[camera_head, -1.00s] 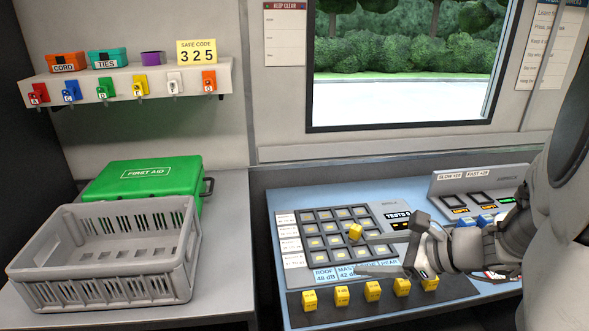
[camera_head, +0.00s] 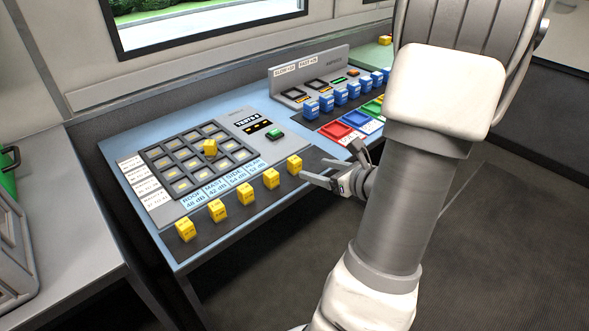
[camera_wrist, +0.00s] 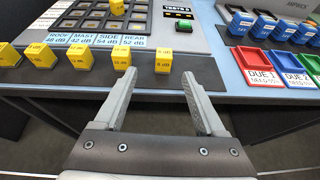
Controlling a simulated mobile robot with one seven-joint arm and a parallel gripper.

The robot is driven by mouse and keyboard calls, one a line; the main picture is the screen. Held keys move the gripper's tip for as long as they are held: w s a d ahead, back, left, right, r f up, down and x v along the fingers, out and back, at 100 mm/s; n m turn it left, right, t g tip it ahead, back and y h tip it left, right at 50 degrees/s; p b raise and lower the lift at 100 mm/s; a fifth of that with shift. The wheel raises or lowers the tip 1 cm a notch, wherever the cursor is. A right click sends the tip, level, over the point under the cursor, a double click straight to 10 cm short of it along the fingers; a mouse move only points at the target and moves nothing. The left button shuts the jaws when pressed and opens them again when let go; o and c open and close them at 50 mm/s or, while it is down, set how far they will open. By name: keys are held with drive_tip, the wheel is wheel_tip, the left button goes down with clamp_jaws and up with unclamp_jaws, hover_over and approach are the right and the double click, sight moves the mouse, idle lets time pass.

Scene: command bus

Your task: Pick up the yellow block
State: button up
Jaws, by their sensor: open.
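Several yellow blocks stand in a row on the dark front strip of the blue desk (camera_head: 176,268). The rightmost yellow block (camera_head: 294,165) is nearest my gripper (camera_head: 326,163). In the wrist view, this block (camera_wrist: 164,63) shows between and just beyond the fingertips of my gripper (camera_wrist: 156,76). The second block from the right (camera_wrist: 122,54) stands by the left fingertip; I cannot tell if they touch. Another yellow block (camera_head: 210,147) sits on the dark grid panel (camera_head: 157,153). My gripper is open and empty, at the desk's front edge.
A green button (camera_head: 275,134) sits beside the grid. Blue blocks (camera_head: 326,103) stand in a row behind coloured trays, including a red one (camera_head: 335,132), right of the gripper. A grey side counter (camera_head: 75,240) is at left. The floor (camera_head: 500,240) at right looks clear.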

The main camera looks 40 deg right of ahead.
sight(297, 161)
drive_tip(key=b+x, duration=0.1)
drive_tip(key=x, duration=0.4)
drive_tip(key=shift+w+f, duration=0.1)
drive_tip(key=shift+w, duration=0.1)
drive_tip(key=shift+d+b+x, duration=0.15)
drive_tip(key=shift+b+x, duration=0.25)
drive_tip(key=shift+x, duration=0.95)
drive_tip(key=shift+d+b+x, duration=0.2)
drive_tip(key=shift+b+x, duration=0.15)
drive_tip(key=shift+x, duration=1)
clamp_jaws()
